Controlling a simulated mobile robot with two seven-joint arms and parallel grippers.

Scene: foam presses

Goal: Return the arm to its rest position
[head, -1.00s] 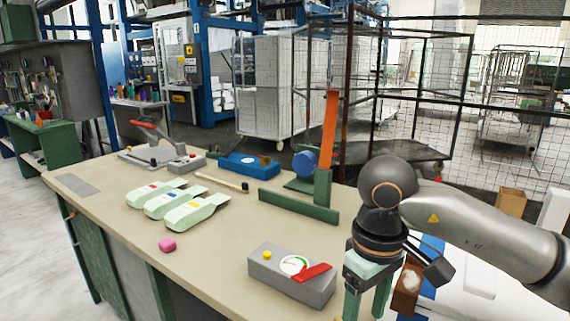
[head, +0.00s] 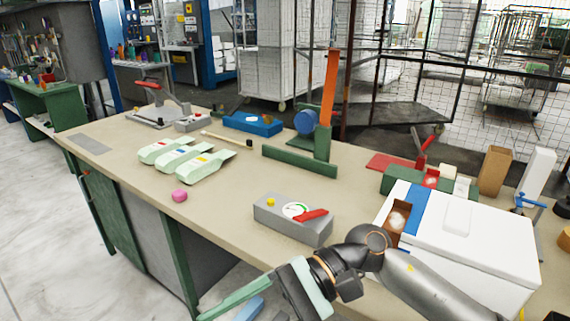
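My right arm comes in from the lower right, and its forearm lies low across the front of the white box. My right gripper (head: 236,299) is at the bottom edge of the head view, in front of the table's near edge and turned to the lower left. One pale green finger shows in full, set at the outer side of the palm; the other is mostly cut off by the frame. The fingers look apart, with nothing seen held. My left arm and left gripper are not in view.
The table (head: 115,162) holds a grey gauge box (head: 291,219), a pink lump (head: 180,196), several pale green foam pieces (head: 203,167), a green press with an orange lever (head: 328,90) and a blue box (head: 252,123). A white box (head: 470,245) stands close to my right forearm.

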